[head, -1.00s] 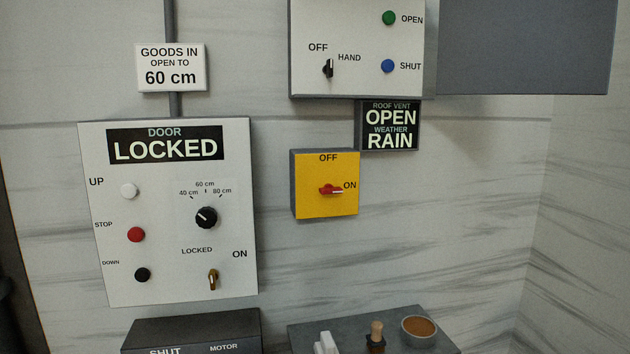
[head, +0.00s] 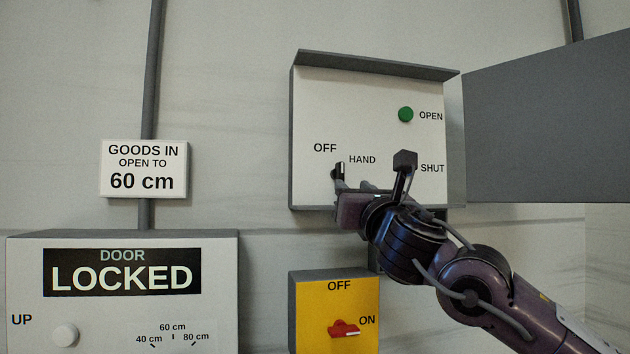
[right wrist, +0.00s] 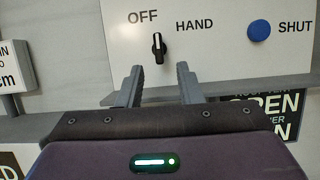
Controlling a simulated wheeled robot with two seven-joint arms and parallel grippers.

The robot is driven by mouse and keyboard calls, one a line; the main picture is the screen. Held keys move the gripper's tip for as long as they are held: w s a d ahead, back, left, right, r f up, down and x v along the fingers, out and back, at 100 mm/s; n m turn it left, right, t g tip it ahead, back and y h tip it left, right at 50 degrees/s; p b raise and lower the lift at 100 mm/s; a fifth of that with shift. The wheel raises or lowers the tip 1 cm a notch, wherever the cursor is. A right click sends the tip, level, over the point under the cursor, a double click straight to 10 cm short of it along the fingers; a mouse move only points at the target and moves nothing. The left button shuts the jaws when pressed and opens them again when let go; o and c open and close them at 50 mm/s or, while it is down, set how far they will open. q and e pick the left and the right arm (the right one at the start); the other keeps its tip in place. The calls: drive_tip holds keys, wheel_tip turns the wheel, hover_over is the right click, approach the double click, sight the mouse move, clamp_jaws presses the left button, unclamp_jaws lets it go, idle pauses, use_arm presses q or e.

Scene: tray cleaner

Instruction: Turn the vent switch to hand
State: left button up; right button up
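The vent switch (head: 339,168) is a small black knob with a white line, on the white vent box between the labels OFF and HAND. In the right wrist view the switch (right wrist: 158,45) stands near upright, its white line pointing up toward OFF. My right gripper (head: 343,182) is at the lower part of the box, just below the switch, and partly covers its lower end in the head view. In the right wrist view the right gripper (right wrist: 160,80) is open, with nothing between its two fingers, and the switch shows beyond the gap. My left gripper is not in view.
The green OPEN button (head: 405,114) and the blue SHUT button (right wrist: 259,30) are to the right of the switch. A yellow box with a red switch (head: 343,329) is below. A large grey panel (head: 540,120) stands at the right. The door box (head: 120,245) is lower left.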

sight(342, 170)
drive_tip(key=shift+w+a+r+p, duration=0.1)
drive_tip(key=shift+w+r+p, duration=0.2)
drive_tip(key=shift+r+p, duration=0.35)
drive_tip(key=shift+w+a+r+p, duration=0.1)
drive_tip(key=shift+w+r+p, duration=0.15)
drive_tip(key=shift+r+p, duration=0.3)
drive_tip(key=p+x, duration=0.2)
drive_tip(key=x, duration=0.1)
drive_tip(key=p+x, duration=0.1)
drive_tip(key=x, duration=0.1)
drive_tip(key=shift+w+a+f, duration=0.15)
drive_tip(key=shift+w+f, duration=0.05)
drive_tip(key=shift+w, duration=0.05)
drive_tip(key=shift+s, duration=0.1)
clamp_jaws()
drive_tip(key=shift+f, duration=0.1)
